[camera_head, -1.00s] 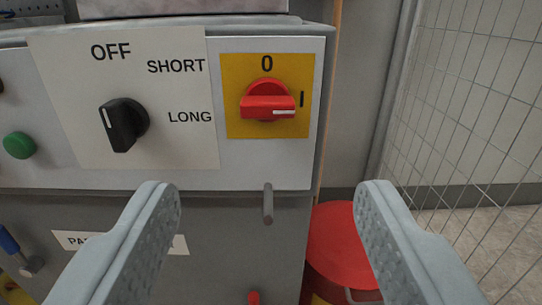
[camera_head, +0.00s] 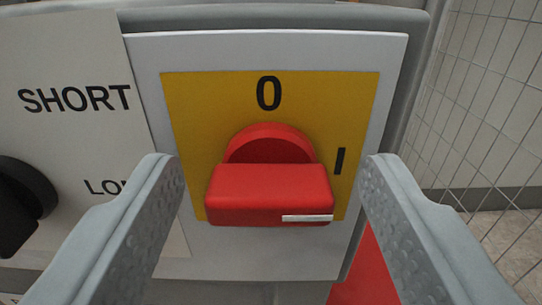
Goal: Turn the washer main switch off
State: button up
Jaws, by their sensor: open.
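The red main switch knob (camera_head: 270,190) sits on a yellow plate (camera_head: 200,100) marked 0 at the top and I at the right. Its handle lies horizontal, with a white mark at its right end, on the I side. My gripper (camera_head: 272,170) is open. Its two fingers stand to the left and right of the red knob, with a gap on each side. I cannot tell whether the fingertips are level with the knob in depth.
A black selector knob (camera_head: 22,200) with SHORT and LONG labels is at the left. A red object (camera_head: 365,275) shows below the panel's right edge.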

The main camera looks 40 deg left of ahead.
jog(key=c, duration=1)
jog(key=shift+a+n, duration=0.1)
jog(key=shift+n, duration=0.3)
jog(key=n, duration=0.8)
jog(key=shift+a, duration=0.1)
jog(key=n, duration=0.5)
jog(key=shift+s+f, duration=0.1)
jog(key=shift+f, duration=0.05)
jog(key=n, duration=0.4)
jog(key=shift+f, duration=0.15)
